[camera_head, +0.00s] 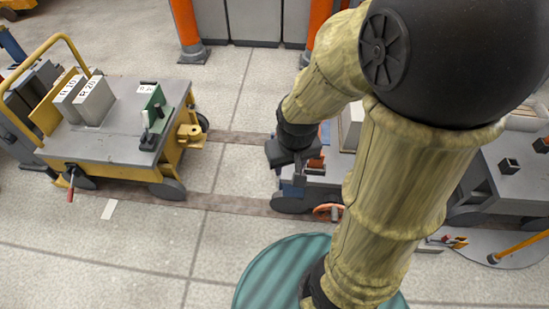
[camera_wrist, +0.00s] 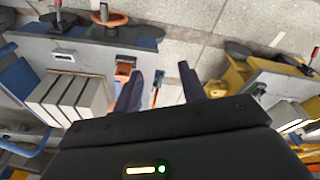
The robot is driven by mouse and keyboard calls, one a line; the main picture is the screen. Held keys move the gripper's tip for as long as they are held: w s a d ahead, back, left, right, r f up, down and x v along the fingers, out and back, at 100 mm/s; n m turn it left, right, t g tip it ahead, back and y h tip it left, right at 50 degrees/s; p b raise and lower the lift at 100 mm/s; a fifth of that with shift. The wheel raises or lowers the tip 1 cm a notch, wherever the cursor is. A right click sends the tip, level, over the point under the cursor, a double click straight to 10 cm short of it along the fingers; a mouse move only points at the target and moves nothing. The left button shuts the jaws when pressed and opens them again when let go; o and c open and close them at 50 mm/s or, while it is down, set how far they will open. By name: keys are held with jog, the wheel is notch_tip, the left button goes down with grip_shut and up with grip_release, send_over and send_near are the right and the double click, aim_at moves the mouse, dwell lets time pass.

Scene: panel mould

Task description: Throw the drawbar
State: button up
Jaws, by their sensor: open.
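My gripper (camera_head: 290,153) hangs over the near-left end of a blue-trimmed cart (camera_head: 325,180), mostly hidden behind my arm. In the wrist view my gripper (camera_wrist: 160,68) has its two dark fingers apart, with nothing held between them. An orange block (camera_wrist: 123,68) sits on the cart's end left of the fingers, and shows in the head view (camera_head: 316,163). A yellow coupling (camera_head: 190,133) sticks out of the yellow cart (camera_head: 120,150).
The yellow cart carries white blocks (camera_head: 93,100), a green lever box (camera_head: 156,110) and a red-handled lever (camera_head: 71,185). An orange handwheel (camera_head: 328,211) is on the blue-trimmed cart's near side. The floor between the carts (camera_head: 235,165) is clear. Orange posts (camera_head: 186,30) stand behind.

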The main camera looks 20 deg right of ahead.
jog(key=w+d+f+n+g+h+b, duration=0.1)
jog(key=f+n+g+h+b, duration=0.15)
jog(key=f, duration=0.45)
jog(key=d+f+n+g+h+b, duration=0.1)
jog(key=f+h+b, duration=0.25)
jog(key=f, duration=0.35)
jog(key=w+d+f+n+g+h+b, duration=0.1)
jog(key=d+f+n+g+h+b, duration=0.2)
jog(key=f, duration=0.4)
jog(key=w+a+f+n+t+h+b, duration=0.1)
jog(key=w+f+n+t+h, duration=0.1)
jog(key=w+f+t, duration=0.1)
jog(key=w+a+f+n+t+h+b, duration=0.2)
jog(key=w+f+n+t+h, duration=0.1)
jog(key=f+t, duration=0.2)
jog(key=w+a+f+n+t+h+b, duration=0.1)
jog(key=w+f+n+t+h+b, duration=0.1)
jog(key=w+f+n+t+h, duration=0.1)
jog(key=shift+w+a+f+t, duration=0.2)
jog(key=shift+f+t, duration=0.3)
jog(key=shift+t, duration=0.35)
jog(key=w+a+f+n+t+y+b, duration=0.1)
jog(key=a+f+n+t+y+b, duration=0.1)
jog(key=f+n+t, duration=0.3)
jog(key=w+a+f+n+t+y+b, duration=0.1)
jog(key=w+a+f+n+t+y, duration=0.1)
jog(key=f+n+t+y, duration=0.2)
jog(key=shift+w+a+f+n+t+b, duration=0.35)
jog(key=shift+f+n+t, duration=0.35)
jog(key=shift+t, duration=0.3)
